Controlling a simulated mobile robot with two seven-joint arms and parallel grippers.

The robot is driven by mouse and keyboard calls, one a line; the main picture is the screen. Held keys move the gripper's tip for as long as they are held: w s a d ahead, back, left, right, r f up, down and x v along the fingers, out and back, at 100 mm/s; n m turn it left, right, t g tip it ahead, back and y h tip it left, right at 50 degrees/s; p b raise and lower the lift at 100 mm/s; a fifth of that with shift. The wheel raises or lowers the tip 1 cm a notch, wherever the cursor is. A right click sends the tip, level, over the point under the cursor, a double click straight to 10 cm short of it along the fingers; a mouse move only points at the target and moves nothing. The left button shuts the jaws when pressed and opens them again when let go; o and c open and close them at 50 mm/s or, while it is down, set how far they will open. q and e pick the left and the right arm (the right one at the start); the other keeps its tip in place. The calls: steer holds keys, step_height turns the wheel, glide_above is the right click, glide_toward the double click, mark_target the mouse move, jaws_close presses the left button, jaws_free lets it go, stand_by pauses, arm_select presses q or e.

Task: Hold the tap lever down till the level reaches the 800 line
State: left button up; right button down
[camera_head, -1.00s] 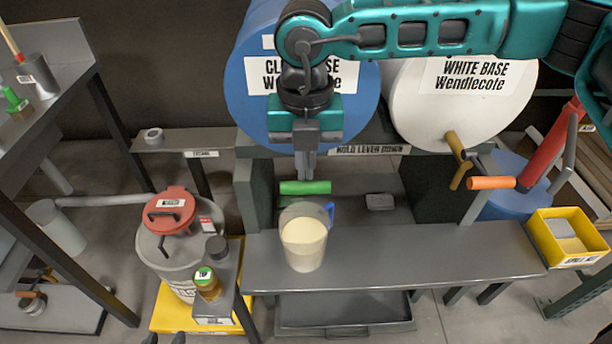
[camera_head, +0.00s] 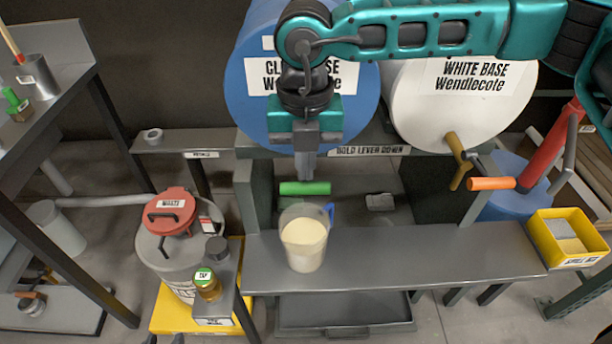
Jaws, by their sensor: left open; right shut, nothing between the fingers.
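The green tap lever (camera_head: 305,188) sits under the blue clear-base drum (camera_head: 245,85). My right gripper (camera_head: 306,178) points straight down with its fingers shut and empty, the tips at the lever's top. A clear jug with a blue handle (camera_head: 304,240) stands upright on the grey shelf below the lever and holds pale cream liquid. Its lines are too small to read, so I cannot tell the level against the 800 line. Only the dark fingertips of my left gripper (camera_head: 164,339) show, apart, at the bottom edge, away from the lever.
A white-base drum (camera_head: 465,110) with an orange lever (camera_head: 491,184) is at the right. A yellow bin (camera_head: 568,255) sits beyond the shelf's right end. The shelf (camera_head: 430,260) right of the jug is clear.

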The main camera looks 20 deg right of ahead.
steer(key=shift+f, duration=0.15)
stand_by(0.5)
steer(key=shift+f+b, duration=1.5)
steer(key=shift+b, duration=0.05)
steer(key=shift+r, duration=0.15)
steer(key=shift+r+p, duration=0.85)
steer(key=shift+r, duration=0.8)
steer(key=shift+r+p, duration=1.3)
steer(key=shift+r, duration=1.25)
